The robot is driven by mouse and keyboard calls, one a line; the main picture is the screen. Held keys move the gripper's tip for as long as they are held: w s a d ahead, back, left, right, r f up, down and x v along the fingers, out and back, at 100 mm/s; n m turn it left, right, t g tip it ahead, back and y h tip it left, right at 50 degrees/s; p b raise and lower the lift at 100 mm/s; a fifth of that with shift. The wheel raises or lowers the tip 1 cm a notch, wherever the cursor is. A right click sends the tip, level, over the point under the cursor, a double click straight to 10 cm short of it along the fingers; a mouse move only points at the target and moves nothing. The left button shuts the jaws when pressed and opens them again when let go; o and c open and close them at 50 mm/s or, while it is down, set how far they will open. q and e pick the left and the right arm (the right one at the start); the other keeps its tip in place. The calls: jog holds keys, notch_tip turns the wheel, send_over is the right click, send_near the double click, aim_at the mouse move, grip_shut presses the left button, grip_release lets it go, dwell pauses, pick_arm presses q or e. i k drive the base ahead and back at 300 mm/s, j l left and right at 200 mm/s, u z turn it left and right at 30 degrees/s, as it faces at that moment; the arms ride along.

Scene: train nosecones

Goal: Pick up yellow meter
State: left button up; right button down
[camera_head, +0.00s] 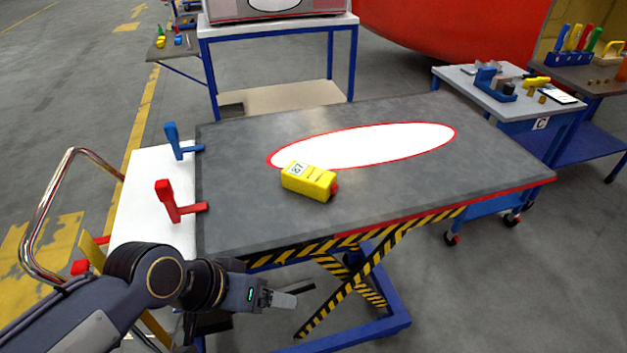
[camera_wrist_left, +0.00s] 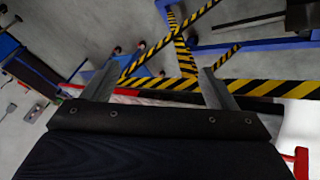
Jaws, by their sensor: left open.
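The yellow meter (camera_head: 309,181) lies on the grey lift table (camera_head: 400,190), on the near left edge of a white oval with a red outline. It has a white label on top and a red part at its right end. My left gripper (camera_head: 284,299) is in front of the table's near edge and lower than the tabletop, apart from the meter. In the left wrist view the left gripper (camera_wrist_left: 160,85) has its two fingers spread with nothing between them. The meter is not in that view. My right gripper is in neither view.
A blue clamp (camera_head: 178,143) and a red clamp (camera_head: 173,203) stand at the table's left edge. A white cart (camera_head: 150,200) with a metal handle is on the left. A tool table (camera_head: 510,90) stands at the back right. The tabletop around the meter is clear.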

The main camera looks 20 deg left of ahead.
aim_at(312, 182)
jog(key=u, duration=0.45)
jog(key=l+u, duration=0.15)
jog(key=u, duration=0.35)
jog(key=l+u, duration=0.1)
jog(key=u, duration=0.35)
jog(key=i+l+u, duration=0.1)
jog(key=u, duration=0.85)
jog(key=k+l+u, duration=0.1)
jog(key=l+u, duration=0.2)
jog(key=k+l+u, duration=0.1)
jog(key=l+u, duration=0.25)
jog(key=k+l+u, duration=0.15)
jog(key=u, duration=0.15)
jog(key=k+l+u, duration=0.1)
jog(key=l, duration=0.5)
